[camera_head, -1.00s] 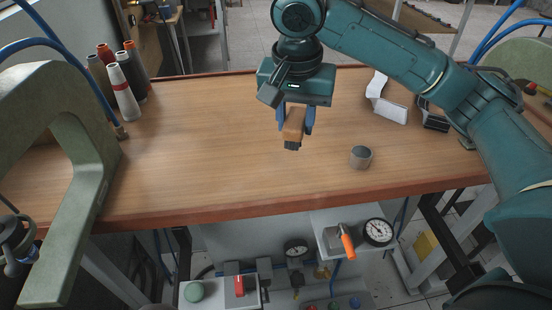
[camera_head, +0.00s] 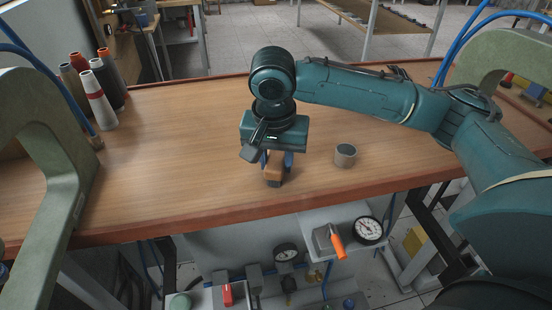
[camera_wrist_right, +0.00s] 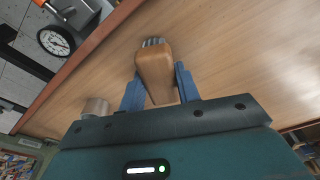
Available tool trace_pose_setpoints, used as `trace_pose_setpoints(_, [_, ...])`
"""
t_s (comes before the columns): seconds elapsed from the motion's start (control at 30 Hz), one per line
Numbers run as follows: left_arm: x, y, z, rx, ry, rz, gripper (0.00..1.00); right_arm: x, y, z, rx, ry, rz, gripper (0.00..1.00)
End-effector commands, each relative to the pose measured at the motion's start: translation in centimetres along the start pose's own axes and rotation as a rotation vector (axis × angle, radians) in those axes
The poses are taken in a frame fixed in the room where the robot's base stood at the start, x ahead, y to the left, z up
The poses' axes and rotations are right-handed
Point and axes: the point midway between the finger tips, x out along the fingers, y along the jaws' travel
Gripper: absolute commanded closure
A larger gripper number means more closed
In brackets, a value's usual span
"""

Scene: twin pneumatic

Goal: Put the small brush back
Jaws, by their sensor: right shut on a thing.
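The small brush (camera_head: 273,173) has a tan wooden handle and a dark bristle end that points toward the table's front edge. My right gripper (camera_head: 275,162) is shut on its handle. In the right wrist view the brush (camera_wrist_right: 154,70) sits between the two blue fingers (camera_wrist_right: 160,90), its grey bristles at the far end. The brush is over the wooden table (camera_head: 170,150) near the front edge; I cannot tell whether it touches the top. My left gripper is not in view.
A small grey-topped cylinder (camera_head: 345,155) stands to the right of the brush. Several thread cones (camera_head: 97,98) stand at the left by a green machine arm (camera_head: 40,150). Gauges (camera_head: 368,230) and an orange-handled part (camera_head: 337,242) are below the front edge. The table's middle left is clear.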

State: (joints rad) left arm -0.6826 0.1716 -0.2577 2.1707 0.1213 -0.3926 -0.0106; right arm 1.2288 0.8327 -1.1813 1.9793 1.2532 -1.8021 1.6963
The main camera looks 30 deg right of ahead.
Motion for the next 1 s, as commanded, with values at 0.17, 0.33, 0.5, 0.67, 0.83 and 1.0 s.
trace_pose_setpoints(0.17, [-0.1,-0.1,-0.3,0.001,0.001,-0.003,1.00,0.1,0.0,0.1,0.000,-0.002,0.001,0.89])
trace_pose_setpoints(0.33, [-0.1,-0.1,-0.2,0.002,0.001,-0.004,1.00,0.2,0.0,0.0,0.000,-0.001,0.000,0.54])
trace_pose_setpoints(0.5, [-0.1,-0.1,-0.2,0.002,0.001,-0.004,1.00,0.2,0.0,0.0,0.000,-0.001,0.000,0.46])
trace_pose_setpoints(0.67, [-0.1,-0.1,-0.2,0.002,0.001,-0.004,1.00,0.2,0.0,0.0,0.000,0.000,0.000,0.46])
trace_pose_setpoints(0.83, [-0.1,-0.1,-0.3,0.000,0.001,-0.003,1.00,-1.2,-0.1,-0.1,0.000,0.001,-0.004,0.46])
trace_pose_setpoints(1.0, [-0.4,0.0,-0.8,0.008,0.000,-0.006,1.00,-4.7,-0.1,-0.1,-0.001,0.002,-0.004,0.46])
